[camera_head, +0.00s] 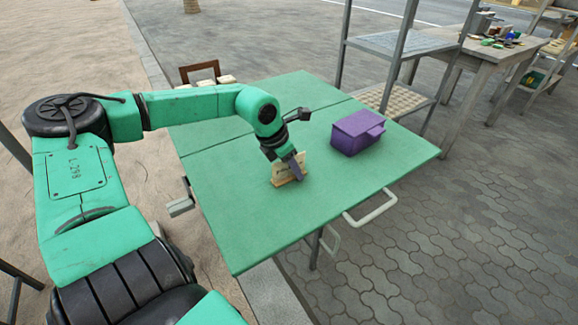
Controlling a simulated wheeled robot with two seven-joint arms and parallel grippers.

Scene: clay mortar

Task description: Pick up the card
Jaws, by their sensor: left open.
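The card (282,173) is a small pale tan piece that stands near the middle of the green table (240,215). Dark marks that look like writing show on its face. My left gripper (296,171) points down at the card, with a dark finger in front of its right side. The gripper is open; whether it touches the card cannot be told. The finger hides part of the card. My right gripper is not in view.
A purple lidded box (357,132) stands on the table right of the card. A chair (201,72) is at the far edge. Metal shelves (395,100) and a cluttered workbench (490,55) stand beyond at the right. The table's near part is clear.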

